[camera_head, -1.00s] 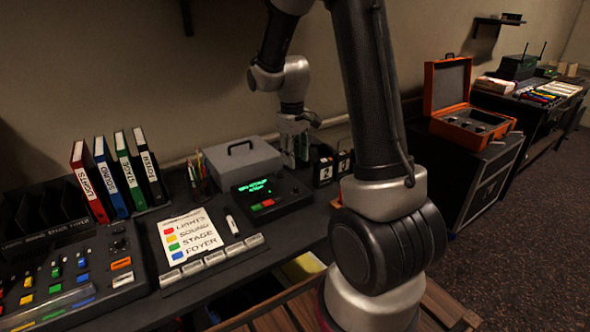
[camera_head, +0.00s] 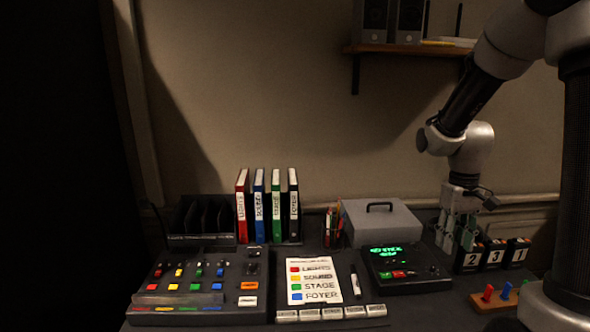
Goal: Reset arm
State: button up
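My gripper (camera_head: 458,238) hangs from my arm at the right of the view, with its fingers pointing down. It is above the back right of the desk, between the black box with the green display (camera_head: 405,270) and the number blocks (camera_head: 492,255). Two greenish fingers show with a small gap between them, and I see nothing held there. Its fingertips lie close to the dark things behind, so I cannot tell whether it touches any.
Binders (camera_head: 267,207) and a grey cash box (camera_head: 380,222) stand behind. Coloured pegs (camera_head: 497,292) sit at the right. A shelf (camera_head: 410,48) hangs above.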

jog(key=s+a+r+t, duration=0.1)
jog(key=s+r+t, duration=0.1)
jog(key=s+r, duration=0.5)
jog(key=s+a+r+t, duration=0.2)
jog(key=s+r+t, duration=0.1)
jog(key=s+r, duration=0.4)
jog(key=shift+s+a+r+m+t, duration=0.3)
jog(key=shift+s+m, duration=0.1)
jog(key=shift+s, duration=0.6)
